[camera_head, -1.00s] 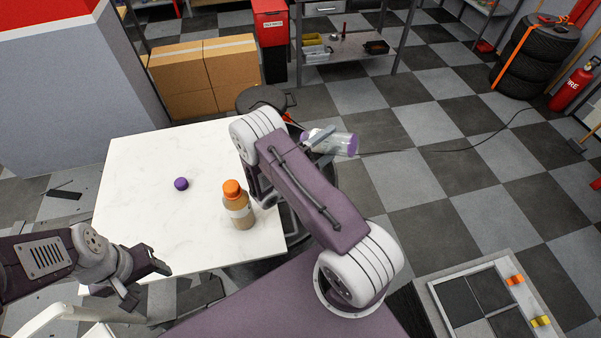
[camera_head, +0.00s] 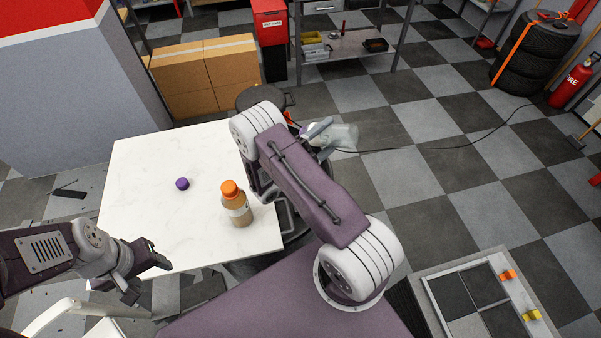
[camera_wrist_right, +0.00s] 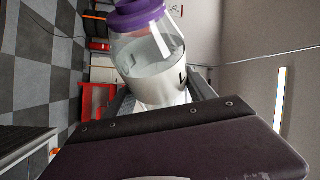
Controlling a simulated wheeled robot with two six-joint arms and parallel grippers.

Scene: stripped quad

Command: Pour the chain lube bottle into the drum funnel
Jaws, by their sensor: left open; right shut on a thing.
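My right gripper (camera_head: 322,134) is shut on a clear bottle (camera_head: 342,138), held tilted in the air beyond the table's right side. In the right wrist view the bottle (camera_wrist_right: 150,62) has an open-looking purple neck (camera_wrist_right: 138,14), a white label and pale contents. I cannot read its name. A loose purple cap (camera_head: 182,184) lies on the white table (camera_head: 150,220). A dark round drum-like thing (camera_head: 258,96) stands behind my right arm, partly hidden; I cannot make out a funnel clearly. My left gripper (camera_head: 150,272) is open and empty at the table's front left edge.
An orange-capped bottle (camera_head: 236,208) with tan contents stands upright on the table close to my right arm. Cardboard boxes (camera_head: 205,72), a red bin (camera_head: 271,40) and a metal shelf (camera_head: 350,45) are behind. The checkered floor to the right is mostly open.

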